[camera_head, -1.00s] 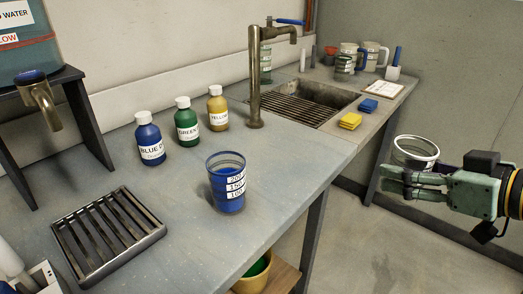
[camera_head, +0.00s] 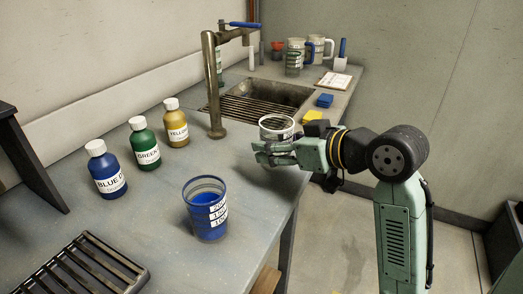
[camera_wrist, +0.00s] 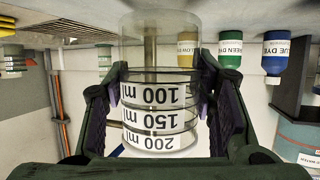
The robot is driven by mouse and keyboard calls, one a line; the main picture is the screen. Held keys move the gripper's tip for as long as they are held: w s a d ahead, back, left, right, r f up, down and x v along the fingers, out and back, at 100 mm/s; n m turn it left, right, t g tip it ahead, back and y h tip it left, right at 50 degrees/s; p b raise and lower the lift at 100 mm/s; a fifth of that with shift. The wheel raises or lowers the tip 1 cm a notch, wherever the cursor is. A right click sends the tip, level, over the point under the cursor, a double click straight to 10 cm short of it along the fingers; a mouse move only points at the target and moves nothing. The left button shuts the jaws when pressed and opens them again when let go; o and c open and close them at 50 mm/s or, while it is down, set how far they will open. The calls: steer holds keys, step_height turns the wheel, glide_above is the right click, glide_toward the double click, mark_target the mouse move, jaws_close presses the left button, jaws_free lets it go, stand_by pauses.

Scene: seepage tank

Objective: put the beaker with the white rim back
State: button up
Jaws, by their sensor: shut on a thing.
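The clear beaker with the white rim (camera_head: 277,123) is in my gripper (camera_head: 270,150), upright in the head view, over the counter's right part in front of the sink. Whether it touches the counter cannot be told. In the wrist view the beaker (camera_wrist: 160,95) sits between both fingers, with its 100, 150 and 200 ml labels showing upside down. It looks empty. A second beaker with a blue rim (camera_head: 207,208) stands on the counter, to the left and nearer, with blue liquid in it.
Blue (camera_head: 106,172), green (camera_head: 145,145) and yellow (camera_head: 174,123) dye bottles stand on the left. A tap (camera_head: 214,85) rises beside the grated sink (camera_head: 262,98). Yellow (camera_head: 316,118) and blue (camera_head: 324,100) sponges lie right of it. A slotted rack (camera_head: 85,270) lies front left. Jugs (camera_head: 318,48) stand at the back.

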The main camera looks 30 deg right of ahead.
steer(key=w, duration=0.1)
steer(key=w+a, duration=0.1)
steer(key=w, duration=0.1)
steer(key=shift+a+f, duration=0.2)
steer(key=shift+a, duration=0.15)
steer(key=shift+f+p, duration=0.45)
steer(key=shift+f, duration=1.3)
steer(key=shift+f, duration=0.2)
steer(key=o, duration=1.4)
steer(key=shift+r, duration=0.1)
steer(key=shift+o, duration=0.2)
steer(key=shift+r, duration=0.2)
steer(key=b+v, duration=0.1)
steer(key=v, duration=1.1)
steer(key=shift+b, duration=0.35)
steer(key=shift+f, duration=0.1)
